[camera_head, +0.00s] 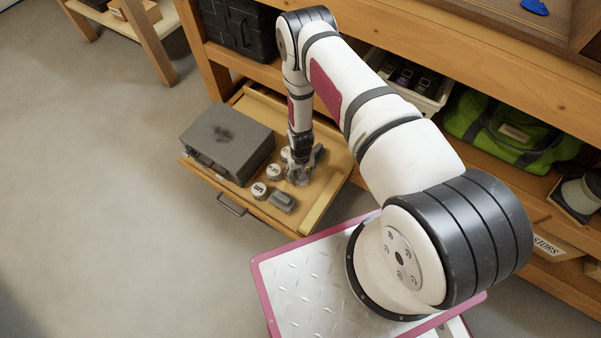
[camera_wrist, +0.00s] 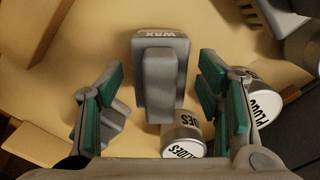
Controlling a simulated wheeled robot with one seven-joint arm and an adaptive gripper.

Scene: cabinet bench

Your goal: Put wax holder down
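The wax holder (camera_wrist: 160,85) is a grey block with a smaller raised block on it and the label WAX on its end. In the wrist view it is at the centre, between the two fingers of my gripper (camera_wrist: 163,95). The teal pads are spread, with a gap on each side of the holder. It appears to rest on the yellowish floor of the open drawer (camera_head: 240,204). In the head view my gripper (camera_head: 300,178) is low over the drawer and largely hides the holder.
Labelled round tins (camera_wrist: 183,134) stand close by my right finger in the wrist view. A grey metal case (camera_head: 228,140) fills the drawer's left part. A grey item (camera_head: 284,201) lies in front of my gripper, another (camera_head: 318,154) just behind it. The bench shelf is above.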

